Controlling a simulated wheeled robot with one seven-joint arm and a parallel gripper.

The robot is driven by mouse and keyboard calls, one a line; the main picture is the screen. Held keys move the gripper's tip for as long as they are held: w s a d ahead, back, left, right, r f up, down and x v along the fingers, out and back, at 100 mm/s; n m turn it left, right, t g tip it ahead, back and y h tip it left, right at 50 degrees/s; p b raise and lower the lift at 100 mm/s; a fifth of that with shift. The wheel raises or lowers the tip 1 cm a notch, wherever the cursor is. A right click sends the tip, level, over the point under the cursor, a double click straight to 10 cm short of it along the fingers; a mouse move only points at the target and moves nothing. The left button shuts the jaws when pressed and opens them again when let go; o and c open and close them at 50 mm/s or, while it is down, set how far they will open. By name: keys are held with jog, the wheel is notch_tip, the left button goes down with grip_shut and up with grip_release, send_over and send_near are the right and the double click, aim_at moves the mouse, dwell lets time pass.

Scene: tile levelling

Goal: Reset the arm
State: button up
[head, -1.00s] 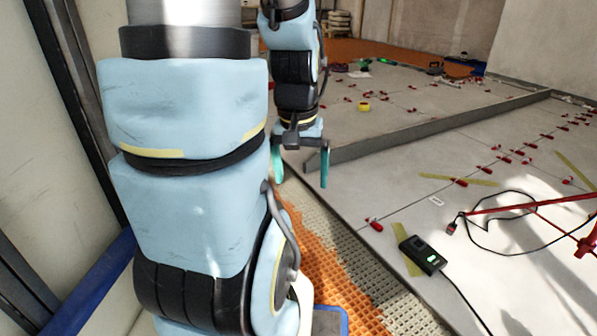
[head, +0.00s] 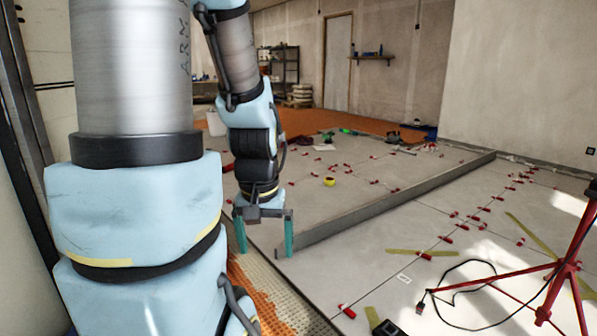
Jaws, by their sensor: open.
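My gripper (head: 265,236) hangs from my arm left of the middle of the head view. Its two teal fingers point down and stand apart with nothing between them. It is in front of the near end of a long grey straightedge bar (head: 400,200). I cannot tell whether the right finger touches the bar. My arm's blue and metal links fill the left of the view and hide what is behind them.
Grey floor tiles (head: 370,265) carry several red clips (head: 347,311) along the joints. A red tripod (head: 568,270) with a black cable stands at the right. A yellow tape roll (head: 329,181) lies beyond the bar. Orange matting (head: 245,295) borders the tiles.

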notch_tip(320, 180, up, 31)
jog(key=p, duration=2.8)
jog(key=shift+p, duration=0.3)
jog(key=shift+f, duration=0.1)
